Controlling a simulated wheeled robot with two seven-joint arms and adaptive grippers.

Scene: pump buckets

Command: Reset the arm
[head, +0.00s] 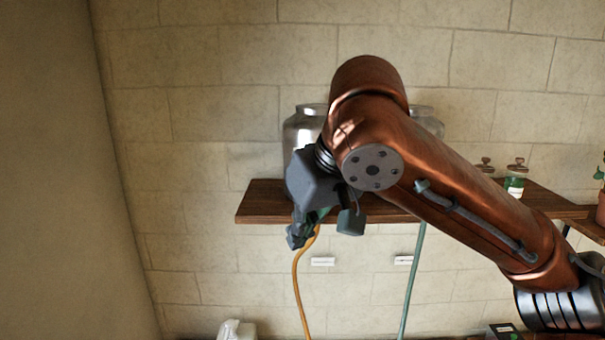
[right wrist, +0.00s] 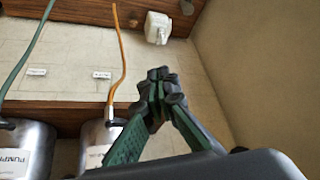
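My right arm, copper-coloured, reaches in from the right across the head view. Its gripper (head: 298,236) points down in front of the shelf's front edge, near the top of the orange hose. In the right wrist view the gripper's two dark green fingers meet at their tips (right wrist: 160,80), with nothing seen between them. My left arm and gripper are not in view. A metal bucket (head: 303,127) stands on the shelf behind my arm. A second one (head: 428,121) is mostly hidden by the arm.
The wooden shelf (head: 262,203) runs along the tiled wall. An orange hose (head: 297,275) and a green hose (head: 412,285) hang below it. A green-labelled jar (head: 515,185) and a potted plant (head: 601,205) are at the right. A white object (head: 237,330) sits low. The left is clear.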

